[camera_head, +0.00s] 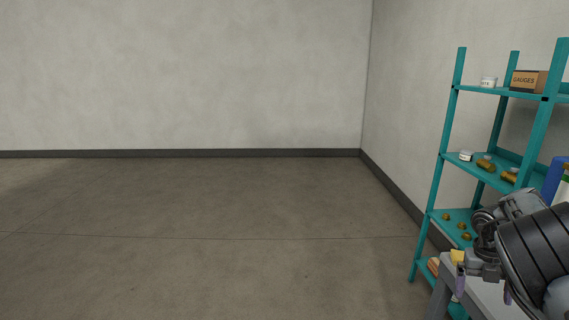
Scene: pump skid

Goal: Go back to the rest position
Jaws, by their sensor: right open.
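My right gripper (483,287) is at the lower right, at the end of my dark grey arm, which comes in from the right edge. Its two purple-grey fingers point down and stand apart, with nothing visible between them. It is over or in front of a grey table (448,281) whose corner shows below it. I cannot tell its height above the tabletop. My left gripper is out of the picture.
A teal shelf rack (436,177) stands by the right wall with jars, brass fittings (486,164) and a box marked GAUGES (528,81). A yellow item (457,256) is beside the gripper. A blue item (555,178) is at the right edge. The floor (200,240) at left is clear.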

